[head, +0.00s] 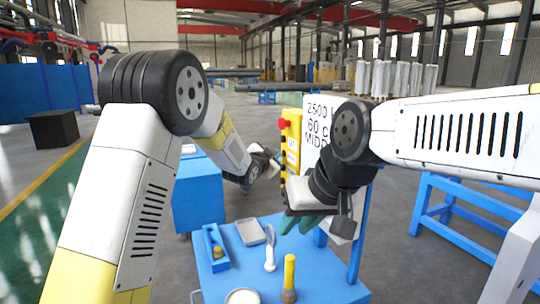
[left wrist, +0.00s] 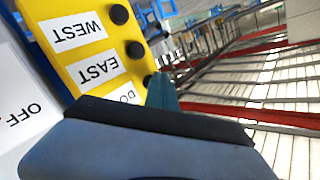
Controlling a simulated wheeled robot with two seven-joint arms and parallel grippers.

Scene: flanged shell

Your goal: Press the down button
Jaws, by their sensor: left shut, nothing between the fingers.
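The yellow control box (head: 291,145) stands upright beyond the table, with a red knob (head: 284,124) near its top left. In the left wrist view its yellow face (left wrist: 85,55) shows black buttons beside labels reading WEST, EAST and a partly hidden one starting "DO" (left wrist: 127,95). The black button by that label (left wrist: 148,79) is partly covered. My left gripper (head: 274,158) is shut and empty at the box's left side. Its teal fingertip (left wrist: 161,93) overlaps that button's edge; contact cannot be told. My right gripper (head: 302,222) hangs above the blue table, its teal fingers partly hidden.
The blue table (head: 325,272) holds a blue holder (head: 215,250), a grey tray (head: 250,231), a white-handled tool (head: 270,250) and a yellow-handled tool (head: 289,275). A white sign (head: 318,125) stands just right of the box. A blue cabinet (head: 198,200) stands behind the table.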

